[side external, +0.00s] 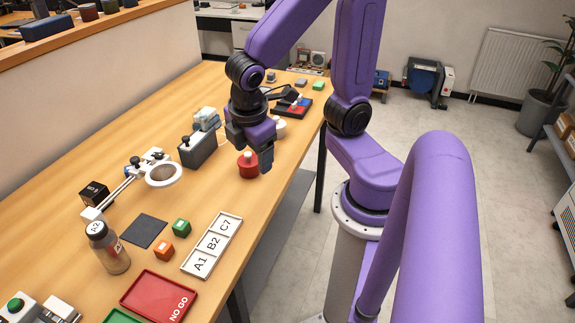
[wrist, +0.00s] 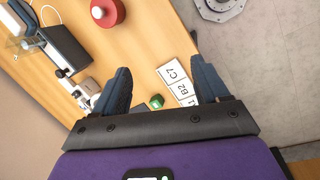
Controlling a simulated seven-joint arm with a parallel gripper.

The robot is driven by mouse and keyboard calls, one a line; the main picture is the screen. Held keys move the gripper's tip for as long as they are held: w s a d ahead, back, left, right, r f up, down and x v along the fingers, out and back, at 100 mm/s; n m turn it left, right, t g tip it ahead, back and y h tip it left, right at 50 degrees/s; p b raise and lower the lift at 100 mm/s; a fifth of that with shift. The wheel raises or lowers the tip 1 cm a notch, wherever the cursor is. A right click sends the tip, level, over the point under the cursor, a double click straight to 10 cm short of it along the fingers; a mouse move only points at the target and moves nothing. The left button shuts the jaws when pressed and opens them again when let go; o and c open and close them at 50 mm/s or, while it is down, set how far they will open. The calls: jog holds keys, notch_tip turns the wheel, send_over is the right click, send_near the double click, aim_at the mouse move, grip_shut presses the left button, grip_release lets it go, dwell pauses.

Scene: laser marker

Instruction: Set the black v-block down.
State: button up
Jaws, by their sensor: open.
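A small black block (side external: 94,193) with a pale mark lies at the left of the table, beside the foot of the ring magnifier, in the side external view. It may be the black v-block; I cannot make out a V groove. My gripper (side external: 262,162) is far to its right, above the table near the red round piece. In the wrist view my gripper (wrist: 162,87) has its two fingers wide apart, with nothing held between them. I cannot pick out the black block in the wrist view.
A dark mat (side external: 143,231), green block (side external: 181,228), orange block (side external: 163,249), labelled plate (side external: 212,246) and red NO GO tray (side external: 146,302) lie at the front. A bottle (side external: 110,250), ring magnifier (side external: 163,175) and red round piece (side external: 247,170) stand nearby.

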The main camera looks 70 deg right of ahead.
jog(key=s+a+r+g+y, duration=0.1)
jog(key=s+a+y, duration=0.2)
jog(key=s, duration=0.6)
jog(key=shift+a, duration=0.2)
dwell(0.7)
